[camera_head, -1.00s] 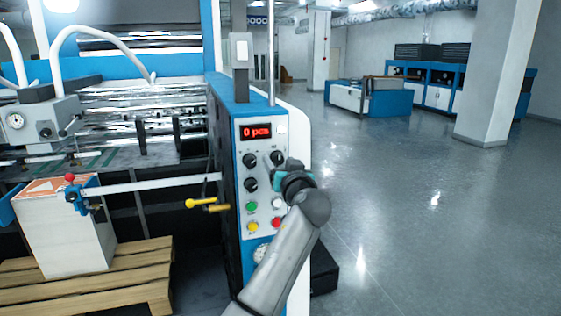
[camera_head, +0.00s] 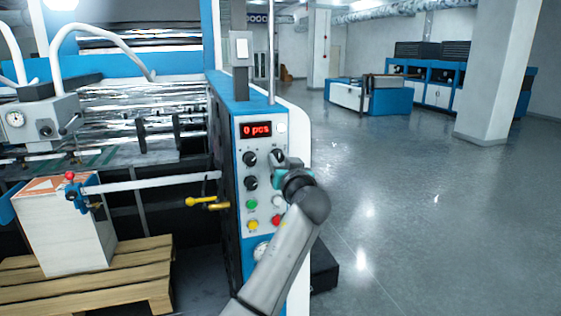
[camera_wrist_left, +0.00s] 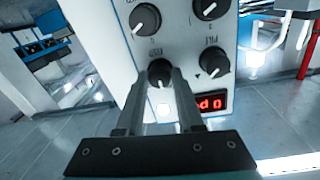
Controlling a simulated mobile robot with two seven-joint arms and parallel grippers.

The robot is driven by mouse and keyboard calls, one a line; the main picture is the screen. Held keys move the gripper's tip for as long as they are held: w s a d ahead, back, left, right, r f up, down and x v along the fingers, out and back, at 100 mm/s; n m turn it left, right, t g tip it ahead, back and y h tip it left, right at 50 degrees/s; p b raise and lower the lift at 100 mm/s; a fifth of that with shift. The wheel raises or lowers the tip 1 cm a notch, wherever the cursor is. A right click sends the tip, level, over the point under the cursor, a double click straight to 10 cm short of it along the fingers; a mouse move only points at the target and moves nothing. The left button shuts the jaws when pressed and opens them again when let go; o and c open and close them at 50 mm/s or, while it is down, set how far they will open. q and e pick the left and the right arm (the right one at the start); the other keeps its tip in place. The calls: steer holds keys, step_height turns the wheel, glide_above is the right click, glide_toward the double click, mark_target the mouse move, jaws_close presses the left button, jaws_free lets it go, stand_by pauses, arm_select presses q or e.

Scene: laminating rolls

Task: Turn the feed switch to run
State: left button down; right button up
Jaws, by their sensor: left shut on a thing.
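The control panel (camera_head: 264,200) stands on the end of the blue and white machine and carries black rotary knobs. My left gripper (camera_head: 279,157) is at the upper right knob, just below the red display. In the left wrist view, the fingers (camera_wrist_left: 160,82) are shut on this knob (camera_wrist_left: 160,70), one on each side. Its label is too small to read, so I cannot tell from it whether this is the feed switch. The upper left knob (camera_head: 249,159) and lower left knob (camera_head: 250,183) are free. My wrist hides the lower right knob in the head view. My right gripper is not in view.
The display (camera_head: 256,130) reads 0 pcs. Green (camera_head: 251,204), yellow (camera_head: 253,226) and red (camera_head: 276,220) buttons sit below the knobs, close to my arm. A yellow handle (camera_head: 202,202) juts out left of the panel. Open floor lies to the right.

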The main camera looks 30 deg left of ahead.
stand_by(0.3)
arm_select(q)
steer(key=m+p, duration=0.2)
steer(key=m, duration=0.2)
steer(key=shift+r, duration=0.15)
steer(key=m+p, duration=0.2)
steer(key=m, duration=0.1)
steer(key=shift+g, duration=0.3)
steer(key=m+p, duration=0.1)
steer(key=m, duration=0.1)
steer(key=shift+m, duration=1.2)
steer(key=c, duration=0.5)
jaws_free()
steer(key=shift+c, duration=0.2)
